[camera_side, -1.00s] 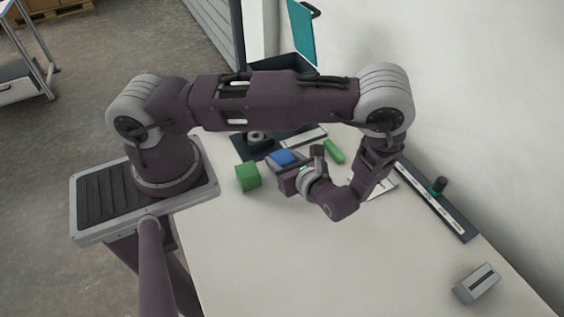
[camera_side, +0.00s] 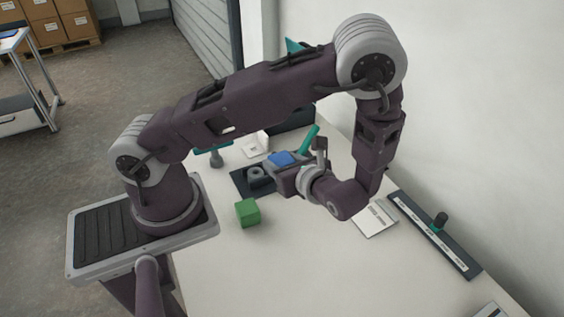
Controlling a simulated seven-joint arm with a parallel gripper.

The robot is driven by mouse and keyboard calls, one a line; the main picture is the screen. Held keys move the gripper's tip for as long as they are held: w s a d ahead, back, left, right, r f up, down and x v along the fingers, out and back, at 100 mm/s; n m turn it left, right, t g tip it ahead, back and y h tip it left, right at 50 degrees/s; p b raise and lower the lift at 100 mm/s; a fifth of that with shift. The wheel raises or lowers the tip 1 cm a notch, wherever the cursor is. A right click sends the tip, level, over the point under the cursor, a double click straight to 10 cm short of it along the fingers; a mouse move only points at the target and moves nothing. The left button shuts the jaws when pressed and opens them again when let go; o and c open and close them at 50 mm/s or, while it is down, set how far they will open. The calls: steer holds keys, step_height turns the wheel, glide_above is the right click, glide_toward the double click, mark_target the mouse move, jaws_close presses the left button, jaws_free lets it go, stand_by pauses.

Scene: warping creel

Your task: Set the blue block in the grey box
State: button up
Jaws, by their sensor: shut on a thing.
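My gripper (camera_side: 279,163) is shut on the blue block (camera_side: 281,158), whose top shows between the fingers. It holds the block in the air above the table, up and to the right of the green block in the picture. My wrist and the fingers hide the block's lower part. A dark grey box (camera_side: 296,120) stands at the back of the table, mostly hidden behind my arm. I cannot see its inside, and I cannot tell for sure that it is the grey box. The held block appears apart from it.
A green block (camera_side: 247,212) stands on the table (camera_side: 275,275). A dark tray with a grey ring (camera_side: 256,176) lies behind it. A teal bar (camera_side: 309,138) is behind the gripper. A white card (camera_side: 374,219) and a dark rail (camera_side: 435,234) lie right. The front is clear.

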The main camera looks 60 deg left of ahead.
steer(key=w+a+r, duration=0.1)
steer(key=a, duration=0.4)
steer(key=w+a+r+t, duration=0.1)
steer(key=a+r, duration=0.1)
steer(key=a, duration=0.4)
steer(key=shift+w+a+m, duration=0.2)
steer(key=shift+w+m, duration=0.2)
steer(key=shift+m+t, duration=0.6)
steer(key=a, duration=0.6)
steer(key=a+r, duration=0.1)
steer(key=a, duration=0.2)
steer(key=shift+w+a, duration=0.25)
steer(key=shift+a, duration=0.1)
steer(key=s+a+f+m+t, duration=0.1)
steer(key=a, duration=0.7)
steer(key=shift+s+t+h, duration=0.3)
steer(key=s+a+f+m+t, duration=0.1)
steer(key=s+a+f+m, duration=0.15)
steer(key=a, duration=0.25)
steer(key=w, duration=2)
steer(key=shift+n, duration=0.45)
steer(key=f, duration=0.6)
steer(key=shift+s+f, duration=0.2)
steer(key=shift+s, duration=0.15)
steer(key=shift+w+f+t, duration=0.2)
steer(key=shift+f+t, duration=0.1)
